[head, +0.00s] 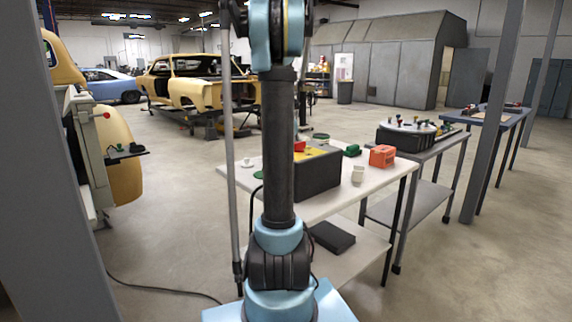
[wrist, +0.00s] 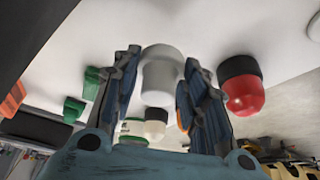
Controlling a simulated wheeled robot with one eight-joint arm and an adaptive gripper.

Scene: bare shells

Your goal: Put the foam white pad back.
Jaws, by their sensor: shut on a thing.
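In the wrist view my gripper (wrist: 162,58) has its two blue-grey fingers on either side of a pale, stepped round piece, which I take for the foam white pad (wrist: 158,82). It has a wide round end and a narrower body, and the gripper is shut on it. The white table top (wrist: 205,30) lies beyond it; I cannot tell whether the pad touches it. In the head view neither the gripper nor the held pad can be made out; my arm column blocks the middle.
A red piece with a black end (wrist: 242,90) stands close right of the fingers. Green pieces (wrist: 74,108) lie left. The head view shows a dark box with a yellow top (head: 318,176), an orange box (head: 382,156) and a white block (head: 358,174) on the table. A cart (head: 430,148) stands right.

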